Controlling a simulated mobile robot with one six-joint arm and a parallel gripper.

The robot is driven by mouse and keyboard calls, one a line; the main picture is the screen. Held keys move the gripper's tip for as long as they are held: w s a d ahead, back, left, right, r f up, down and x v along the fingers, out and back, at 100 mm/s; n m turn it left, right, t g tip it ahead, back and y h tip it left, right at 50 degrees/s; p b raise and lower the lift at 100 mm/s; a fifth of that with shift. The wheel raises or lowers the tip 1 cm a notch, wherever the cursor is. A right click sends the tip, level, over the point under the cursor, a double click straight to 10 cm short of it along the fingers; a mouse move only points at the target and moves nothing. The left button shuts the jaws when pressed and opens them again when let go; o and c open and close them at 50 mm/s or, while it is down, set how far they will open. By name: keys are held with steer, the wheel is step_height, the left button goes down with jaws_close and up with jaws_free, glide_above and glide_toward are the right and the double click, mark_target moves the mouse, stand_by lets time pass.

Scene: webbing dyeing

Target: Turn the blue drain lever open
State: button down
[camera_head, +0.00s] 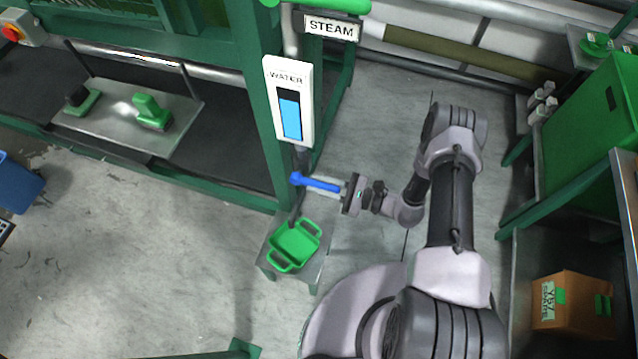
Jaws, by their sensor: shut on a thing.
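The blue drain lever (318,185) sticks out to the right from a dark pipe below the white WATER gauge (291,102). It lies close to level in the picture, its right end dipping a little. My gripper (338,188) comes in from the right and is shut on the lever's right part. The fingers are small here and partly hide the lever's end. A green two-handled basin (294,246) stands below the pipe on a small grey stand (318,262).
A green machine frame (262,120) stands left of the lever. A STEAM sign (331,27) hangs above. A shelf (120,125) with green-handled items is at the left. Green cabinets (585,150) and a cardboard box (571,301) are at the right. Floor at the lower left is mostly clear.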

mark_target(317, 183)
steer(key=shift+r+g+h+p, duration=0.3)
steer(key=shift+r+h+p, duration=0.55)
steer(key=shift+p, duration=0.8)
steer(key=r+h+p, duration=0.1)
steer(key=p, duration=0.1)
steer(key=h+p, duration=0.1)
steer(key=p, duration=0.1)
steer(key=shift+a+r+g, duration=0.25)
steer(key=shift+r+g, duration=0.1)
steer(key=shift+g, duration=0.05)
steer(key=h+p, duration=0.1)
steer(key=r+g+h+p, duration=0.1)
steer(key=p, duration=0.1)
steer(key=shift+w+a+h, duration=0.2)
steer(key=shift+a+h, duration=0.1)
steer(key=shift+h, duration=0.05)
steer(key=shift+w+a+r+g+h+p, duration=0.1)
steer(key=shift+a+r+g+h+p, duration=0.2)
steer(key=shift+h+p, duration=0.5)
steer(key=shift+w+a+r+g+h+p, duration=0.1)
steer(key=shift+a+r+g+h+p, duration=0.15)
steer(key=shift+h+p, duration=0.5)
steer(key=shift+a+h, duration=0.1)
steer(key=shift+h, duration=0.15)
steer(key=c, duration=1.3)
jaws_free()
steer(key=shift+f, duration=0.1)
